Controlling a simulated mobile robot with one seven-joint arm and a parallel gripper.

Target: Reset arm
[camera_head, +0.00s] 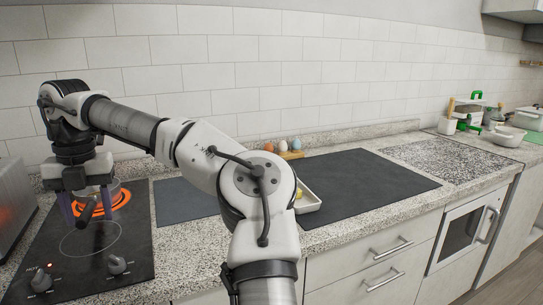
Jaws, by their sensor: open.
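My arm reaches from the lower middle up and over to the left. My gripper (87,208) points down over the black cooktop (125,255) at the left, with its two fingers apart.
A metal appliance (12,210) stands at the far left. A dark mat (365,190) covers the middle counter. A white tray (308,202) is partly behind my arm. Egg-like items (283,146) sit by the wall. Pots and bowls (508,136) stand at the far right.

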